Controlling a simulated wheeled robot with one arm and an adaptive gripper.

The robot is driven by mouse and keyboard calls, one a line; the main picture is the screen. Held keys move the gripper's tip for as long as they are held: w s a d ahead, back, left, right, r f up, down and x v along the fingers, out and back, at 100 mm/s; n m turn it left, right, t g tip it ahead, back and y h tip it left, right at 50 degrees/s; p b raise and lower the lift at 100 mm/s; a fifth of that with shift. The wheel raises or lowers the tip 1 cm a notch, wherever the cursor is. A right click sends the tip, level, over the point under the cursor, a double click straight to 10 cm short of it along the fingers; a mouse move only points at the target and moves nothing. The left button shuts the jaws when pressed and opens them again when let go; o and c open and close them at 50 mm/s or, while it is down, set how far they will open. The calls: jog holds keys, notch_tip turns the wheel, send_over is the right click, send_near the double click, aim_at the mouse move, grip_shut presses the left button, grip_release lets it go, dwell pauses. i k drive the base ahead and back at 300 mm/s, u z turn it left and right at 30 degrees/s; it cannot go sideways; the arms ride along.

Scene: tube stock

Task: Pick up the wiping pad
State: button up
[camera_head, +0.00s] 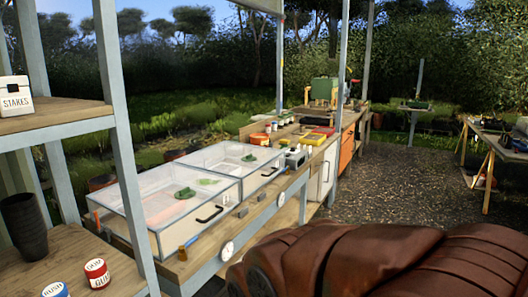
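I cannot pick out the wiping pad with certainty. Small flat red and yellow items (318,133) lie farther along the bench. My gripper is not in view, so I cannot see whether it holds anything.
A wooden shelf unit stands at left, holding a white STAKES box (15,97), a dark stack of pots (24,228) and labelled tins (97,273). A large brown ribbed form fills the lower right. Gravel ground (400,180) lies open toward a side table (500,140).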

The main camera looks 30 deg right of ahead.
aim_at(283, 141)
jog(key=z, duration=0.9)
jog(key=k, duration=1.15)
jog(key=z, duration=1.2)
jog(key=i, duration=3.9)
jog(key=u, duration=0.2)
jog(key=i, duration=1.75)
jog(key=u, duration=0.75)
jog(key=i, duration=1.3)
jog(key=u, duration=0.9)
